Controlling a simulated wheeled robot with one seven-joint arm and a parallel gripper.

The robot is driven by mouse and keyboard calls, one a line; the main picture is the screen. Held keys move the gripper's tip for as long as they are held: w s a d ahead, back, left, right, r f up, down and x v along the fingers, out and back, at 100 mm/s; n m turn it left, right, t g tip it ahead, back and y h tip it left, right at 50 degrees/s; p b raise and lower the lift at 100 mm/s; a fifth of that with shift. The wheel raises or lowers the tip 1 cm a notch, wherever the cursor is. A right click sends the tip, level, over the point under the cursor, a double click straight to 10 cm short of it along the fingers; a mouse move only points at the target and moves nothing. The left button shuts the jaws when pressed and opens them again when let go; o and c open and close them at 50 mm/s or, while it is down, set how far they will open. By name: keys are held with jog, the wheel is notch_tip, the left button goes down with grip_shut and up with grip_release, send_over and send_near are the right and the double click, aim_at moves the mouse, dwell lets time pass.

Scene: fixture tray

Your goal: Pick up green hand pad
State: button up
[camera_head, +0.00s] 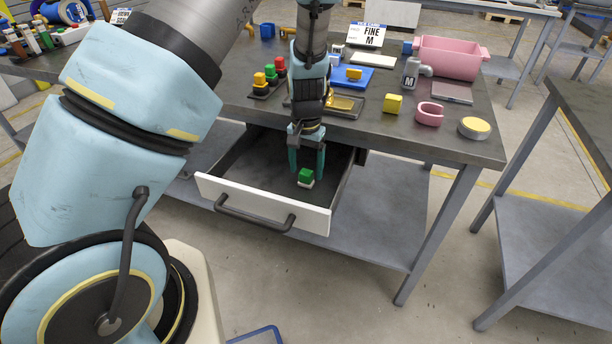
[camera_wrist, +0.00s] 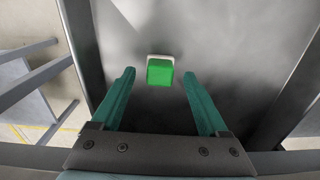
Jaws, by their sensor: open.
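The green hand pad (camera_head: 306,175) is a small green block on a white base. It sits on the floor of the open drawer (camera_head: 262,219), toward the drawer's front right. In the wrist view the pad (camera_wrist: 160,72) lies ahead of my fingertips, between their lines and roughly centred. My gripper (camera_head: 307,172) is open and empty, pointing down into the drawer. In the wrist view my gripper (camera_wrist: 158,73) shows both teal fingers apart, neither visibly touching the pad. The exact height of the fingertips above the drawer floor is hard to tell.
The drawer's walls stand around my gripper. The table top (camera_head: 462,143) above holds a yellow cube (camera_head: 392,104), a pink ring-shaped piece (camera_head: 429,114), a round yellow-topped tin (camera_head: 474,128), a pink bin (camera_head: 449,60) and a dark tray (camera_head: 362,107). The rest of the drawer floor looks clear.

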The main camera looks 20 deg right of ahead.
jog(key=shift+f, duration=1)
grip_shut()
